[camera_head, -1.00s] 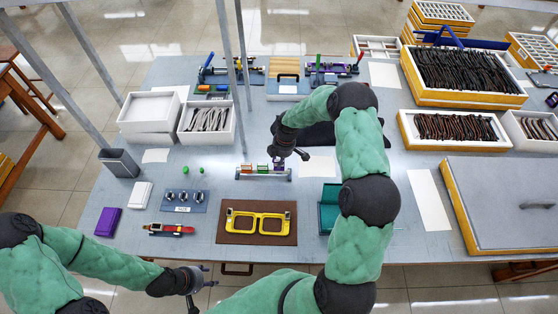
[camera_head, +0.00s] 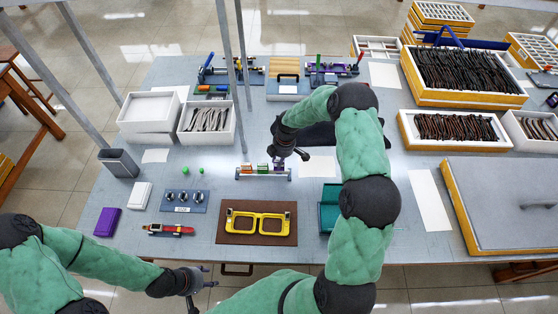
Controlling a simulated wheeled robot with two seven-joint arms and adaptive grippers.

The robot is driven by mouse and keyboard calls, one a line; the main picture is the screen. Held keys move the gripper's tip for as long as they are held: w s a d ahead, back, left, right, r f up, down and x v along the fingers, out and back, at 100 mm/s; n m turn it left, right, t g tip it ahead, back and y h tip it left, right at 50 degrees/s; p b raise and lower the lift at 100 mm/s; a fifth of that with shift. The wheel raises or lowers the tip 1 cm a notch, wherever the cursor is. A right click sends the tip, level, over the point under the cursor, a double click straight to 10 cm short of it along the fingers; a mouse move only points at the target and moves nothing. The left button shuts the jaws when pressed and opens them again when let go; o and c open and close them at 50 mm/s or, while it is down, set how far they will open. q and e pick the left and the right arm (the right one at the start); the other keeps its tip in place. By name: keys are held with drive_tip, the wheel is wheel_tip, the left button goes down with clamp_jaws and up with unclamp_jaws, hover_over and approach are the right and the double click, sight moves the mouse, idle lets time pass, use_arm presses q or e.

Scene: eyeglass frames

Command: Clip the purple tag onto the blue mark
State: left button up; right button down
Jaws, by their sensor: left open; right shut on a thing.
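My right gripper (camera_head: 279,161) is at the small tag rack (camera_head: 262,176), shut on the purple tag (camera_head: 277,165) at the rack's right end. I cannot tell whether the tag is still seated in the rack. An orange tag (camera_head: 246,168) and a green tag (camera_head: 262,168) stand to its left. A yellow eyeglass frame (camera_head: 230,222) lies on a brown mat (camera_head: 255,239) nearer the front edge. I cannot make out a blue mark on it at this size. My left gripper (camera_head: 212,284) is open and empty, low at the front, off the table edge.
A teal open box (camera_head: 329,216) stands right of the mat. A blue holder (camera_head: 184,206), a red-handled tool (camera_head: 170,229) and a purple block (camera_head: 107,221) lie to the left. White trays (camera_head: 208,137) stand behind. My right arm covers part of the table's middle.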

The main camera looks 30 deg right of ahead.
drive_tip(key=shift+f+b, duration=1.05)
drive_tip(key=shift+f, duration=0.35)
idle(0.4)
drive_tip(key=c, duration=1)
unclamp_jaws()
drive_tip(key=shift+o, duration=0.2)
drive_tip(key=shift+r, duration=0.1)
drive_tip(key=shift+s+d+r+p, duration=0.15)
drive_tip(key=shift+r+p, duration=0.55)
drive_tip(key=shift+r, duration=0.45)
drive_tip(key=shift+s+d+r+p, duration=0.15)
drive_tip(key=shift+r+p, duration=0.55)
drive_tip(key=shift+r, duration=0.4)
drive_tip(key=shift+d+r+p, duration=0.15)
drive_tip(key=shift+r+p, duration=0.55)
drive_tip(key=shift+r, duration=0.45)
